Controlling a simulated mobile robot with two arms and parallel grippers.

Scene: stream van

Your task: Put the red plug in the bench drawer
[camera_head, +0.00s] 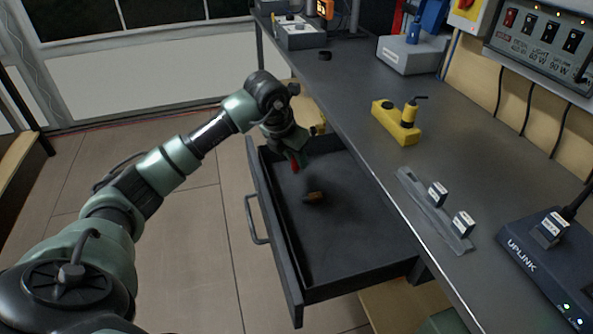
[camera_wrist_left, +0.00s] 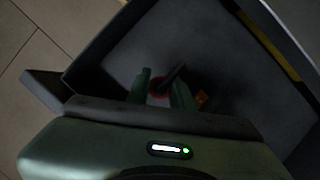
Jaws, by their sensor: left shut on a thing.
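The bench drawer (camera_head: 290,270) is pulled open below the workbench. My left gripper (camera_head: 294,156) reaches over the far end of the drawer and points down into it. It is shut on the red plug (camera_head: 296,164), which shows as a small red patch below the fingers. In the left wrist view the red plug (camera_wrist_left: 156,88) sits between the two green fingertips, with a dark stem or cable across it. The fingers partly hide it. I cannot tell whether the plug touches the drawer floor. My right gripper is not in view.
A small orange-brown object (camera_head: 314,198) lies on the drawer floor. The rest of the drawer floor is clear. On the bench are a yellow block with a yellow plug (camera_head: 396,122), a grey strip with white-labelled plugs (camera_head: 432,208) and the uplink box (camera_head: 540,260).

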